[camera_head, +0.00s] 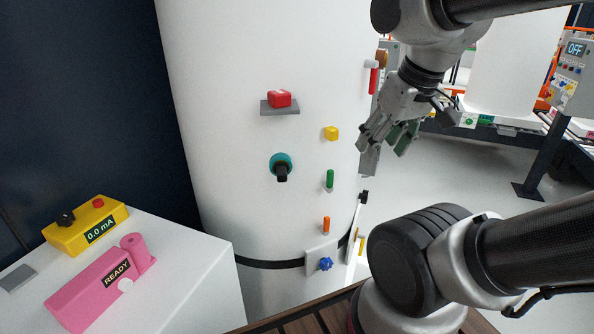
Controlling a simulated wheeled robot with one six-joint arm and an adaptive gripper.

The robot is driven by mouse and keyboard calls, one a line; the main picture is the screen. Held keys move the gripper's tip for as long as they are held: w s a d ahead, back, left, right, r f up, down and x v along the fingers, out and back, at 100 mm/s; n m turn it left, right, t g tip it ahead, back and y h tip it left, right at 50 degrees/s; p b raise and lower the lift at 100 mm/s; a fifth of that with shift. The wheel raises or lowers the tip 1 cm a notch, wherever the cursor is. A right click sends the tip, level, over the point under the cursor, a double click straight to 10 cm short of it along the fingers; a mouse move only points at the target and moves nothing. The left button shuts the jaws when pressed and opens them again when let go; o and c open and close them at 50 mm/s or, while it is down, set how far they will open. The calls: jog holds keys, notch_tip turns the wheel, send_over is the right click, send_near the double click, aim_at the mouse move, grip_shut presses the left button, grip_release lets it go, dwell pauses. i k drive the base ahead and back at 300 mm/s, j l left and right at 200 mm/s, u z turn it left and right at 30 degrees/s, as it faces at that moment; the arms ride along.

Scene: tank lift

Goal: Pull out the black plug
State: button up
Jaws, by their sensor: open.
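A black plug-like piece (282,173) sticks out of a round teal socket (279,160) on the front of the white tank (230,190). My gripper (386,146) is open and empty, pointing downward at the tank's right edge. It is apart from the black piece, to its right in the picture. A smaller black piece (364,197) shows at the tank's right edge below my gripper; I cannot tell what it is.
The tank also carries a red button (279,98) on a grey ledge and small yellow (331,133), green (330,178), orange (326,224) and blue (326,264) pieces. A white cabinet (190,290) at lower left bears a yellow meter (86,226) and a pink device (90,290).

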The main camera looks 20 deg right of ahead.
aim_at(281, 169)
jog(key=k+l+u, duration=0.25)
jog(key=k+u, duration=0.15)
jog(key=k, duration=0.15)
jog(key=k+u, duration=0.45)
jog(key=k+l, duration=0.05)
